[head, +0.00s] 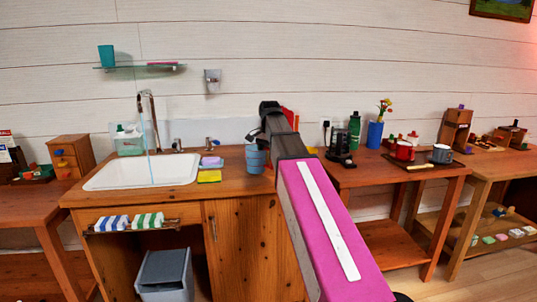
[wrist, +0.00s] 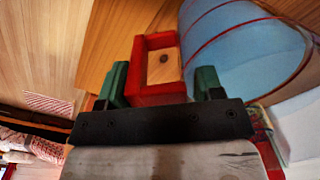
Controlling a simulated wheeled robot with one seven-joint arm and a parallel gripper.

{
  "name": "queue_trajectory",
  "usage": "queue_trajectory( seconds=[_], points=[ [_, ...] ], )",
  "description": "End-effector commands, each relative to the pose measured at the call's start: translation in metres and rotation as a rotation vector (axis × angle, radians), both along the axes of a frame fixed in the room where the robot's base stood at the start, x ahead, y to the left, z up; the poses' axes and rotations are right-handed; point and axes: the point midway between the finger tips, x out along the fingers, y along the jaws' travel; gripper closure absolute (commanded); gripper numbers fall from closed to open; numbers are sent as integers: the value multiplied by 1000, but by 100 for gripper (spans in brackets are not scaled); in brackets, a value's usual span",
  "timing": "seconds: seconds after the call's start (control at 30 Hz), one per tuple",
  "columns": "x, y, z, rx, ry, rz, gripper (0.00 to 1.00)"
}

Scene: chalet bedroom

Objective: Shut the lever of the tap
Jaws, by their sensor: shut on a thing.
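The tap (head: 148,105) rises at the back of the white sink (head: 120,176), left of centre in the head view, with a thin pale-blue stream below its spout. Small metal fittings (head: 177,145) stand beside it; I cannot tell which is the lever. The tap is not recognisable in the wrist view. My gripper (wrist: 163,72) has green fingers, shut on a red block-like thing (wrist: 157,98) with a wooden inset. In the head view my arm's dark end is right of the sink, apart from the tap, and hides the fingertips.
A blue ribbed cup (head: 255,158) stands right of the sink; a large blue round thing (wrist: 240,45) is close beside the gripper. A yellow sponge (head: 209,176) lies at the counter's front. A grey bin (head: 165,277) stands below.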

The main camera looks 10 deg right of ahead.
Motion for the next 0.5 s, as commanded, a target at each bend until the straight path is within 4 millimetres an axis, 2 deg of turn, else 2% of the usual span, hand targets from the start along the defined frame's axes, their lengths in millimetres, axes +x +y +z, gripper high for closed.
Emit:
queue_trajectory(
  seconds=[0.17,0.2,0.27,0.3,0.5],
  points=[
    [0,0,-1,1,-1,0,68],
    [0,0,-2,0,0,0,37],
    [0,0,-2,0,0,0,17],
    [0,0,-2,0,0,0,15],
    [0,0,-2,0,0,0,15]
  ],
)
